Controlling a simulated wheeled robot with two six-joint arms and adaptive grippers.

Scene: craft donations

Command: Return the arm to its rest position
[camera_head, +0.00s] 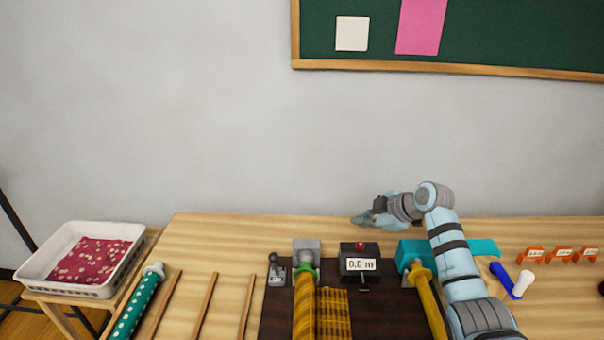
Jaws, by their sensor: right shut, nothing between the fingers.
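My right arm comes in from the lower right and reaches over the back part of the table. My left gripper does not show in this view.
A white basket (52,283) with patterned red cloth stands at the left. A teal dotted roll (137,305), wooden strips, a yellow fabric roll (304,307) and a dark mat (399,312) lie on the table (220,232). Orange tags (561,255) stand at right.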

